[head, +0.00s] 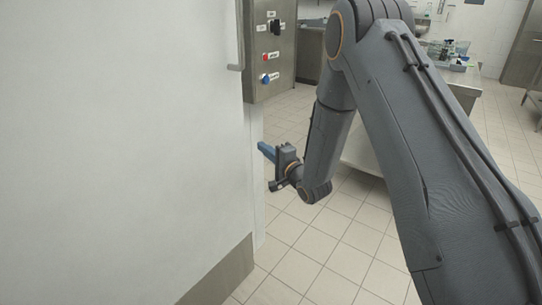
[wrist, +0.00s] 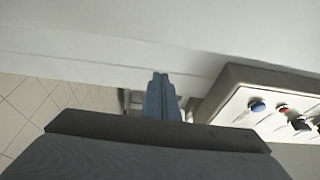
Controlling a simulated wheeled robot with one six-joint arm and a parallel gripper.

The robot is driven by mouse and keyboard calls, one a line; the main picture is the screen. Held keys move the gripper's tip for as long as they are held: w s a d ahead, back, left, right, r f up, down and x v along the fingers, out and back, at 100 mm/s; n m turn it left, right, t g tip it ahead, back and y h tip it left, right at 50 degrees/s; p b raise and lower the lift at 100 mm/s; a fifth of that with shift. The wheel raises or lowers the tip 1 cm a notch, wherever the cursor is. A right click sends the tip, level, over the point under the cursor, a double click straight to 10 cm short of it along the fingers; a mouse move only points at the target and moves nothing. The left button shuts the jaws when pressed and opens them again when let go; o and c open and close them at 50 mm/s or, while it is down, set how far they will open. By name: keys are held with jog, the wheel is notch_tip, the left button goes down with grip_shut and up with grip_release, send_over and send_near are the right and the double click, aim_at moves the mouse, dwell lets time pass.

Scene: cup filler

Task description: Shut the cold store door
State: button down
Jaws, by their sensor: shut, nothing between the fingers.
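A large white panel (head: 125,140) fills the left of the head view. It has a thin metal bar like a handle (head: 238,40) at its right edge and a grey strip along its foot. It may be the cold store door, but I cannot tell whether it is door or wall. My gripper (head: 263,148) is shut and empty, with its blue fingers pointing left close to the panel's right edge, below the control box. In the wrist view my gripper (wrist: 160,78) points at a white surface (wrist: 150,30); contact cannot be told.
A metal control box (head: 270,50) with a black switch, a red button and a blue button is just above my gripper; it also shows in the wrist view (wrist: 265,100). A steel worktable (head: 465,82) stands behind my arm. Tiled floor (head: 325,250) is free at lower middle.

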jog(key=shift+s+a, duration=0.25)
jog(key=shift+a, duration=0.75)
jog(key=shift+s+a, duration=0.25)
jog(key=shift+a, duration=0.75)
